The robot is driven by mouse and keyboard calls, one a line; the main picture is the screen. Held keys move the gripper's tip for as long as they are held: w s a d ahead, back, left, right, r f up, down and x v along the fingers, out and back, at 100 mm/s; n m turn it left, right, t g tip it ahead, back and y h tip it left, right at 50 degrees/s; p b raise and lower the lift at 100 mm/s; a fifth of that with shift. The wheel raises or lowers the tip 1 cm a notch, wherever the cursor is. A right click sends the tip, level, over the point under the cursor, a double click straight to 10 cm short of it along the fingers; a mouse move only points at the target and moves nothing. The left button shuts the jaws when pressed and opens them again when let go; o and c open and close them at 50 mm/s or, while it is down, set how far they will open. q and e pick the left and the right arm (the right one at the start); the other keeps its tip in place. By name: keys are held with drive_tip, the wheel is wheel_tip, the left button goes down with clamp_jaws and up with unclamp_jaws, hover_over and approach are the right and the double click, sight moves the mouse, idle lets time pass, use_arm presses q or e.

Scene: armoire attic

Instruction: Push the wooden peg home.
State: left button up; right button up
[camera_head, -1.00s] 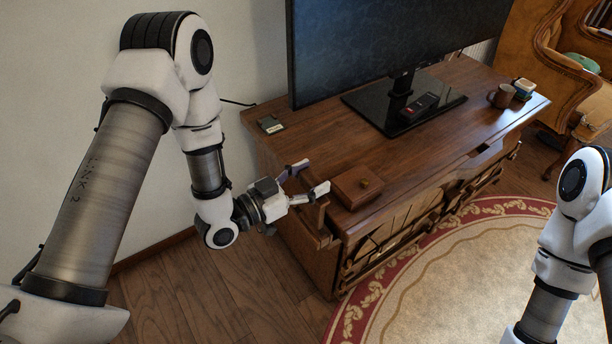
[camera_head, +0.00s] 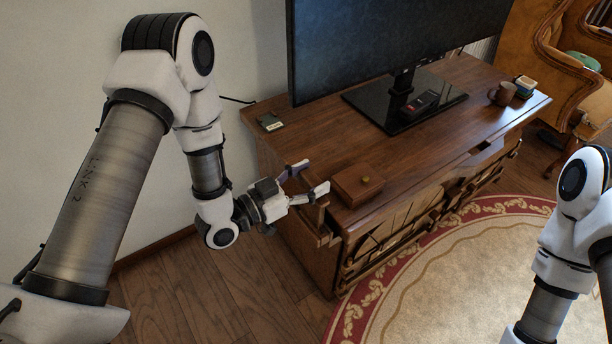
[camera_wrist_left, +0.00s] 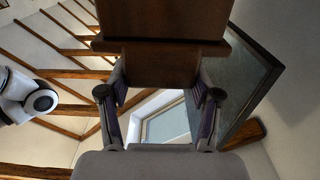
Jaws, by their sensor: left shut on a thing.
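My left gripper (camera_head: 315,178) is at the left end of the wooden cabinet (camera_head: 330,150). Its fingers are spread apart and closed on a brown wooden piece, which I take to be the peg. In the left wrist view the peg (camera_wrist_left: 160,66) sits between the fingertips, with a wider dark brown wooden part beyond it. In the head view most of the peg is hidden by the fingers, and I cannot tell how deep it sits. My right arm shows at the right edge; its gripper is out of the picture.
A small wooden box (camera_head: 345,190) with a round knob lies on the cabinet, close to the fingertips. A large screen (camera_head: 380,45) stands behind. A small dark card-like item (camera_head: 270,122) lies at the back left. A mug (camera_head: 502,95) stands at the far right. The floor in front is clear.

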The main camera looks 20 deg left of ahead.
use_arm(q)
drive_tip(key=shift+f+b, duration=3.7)
drive_tip(key=shift+f, duration=1.35)
drive_tip(key=o, duration=1.7)
drive_tip(key=shift+o, duration=0.2)
drive_tip(key=shift+s+a, duration=0.25)
approach(307, 209)
drive_tip(key=shift+v, duration=0.85)
drive_tip(key=shift+d+r, duration=0.1)
drive_tip(key=shift+r, duration=0.05)
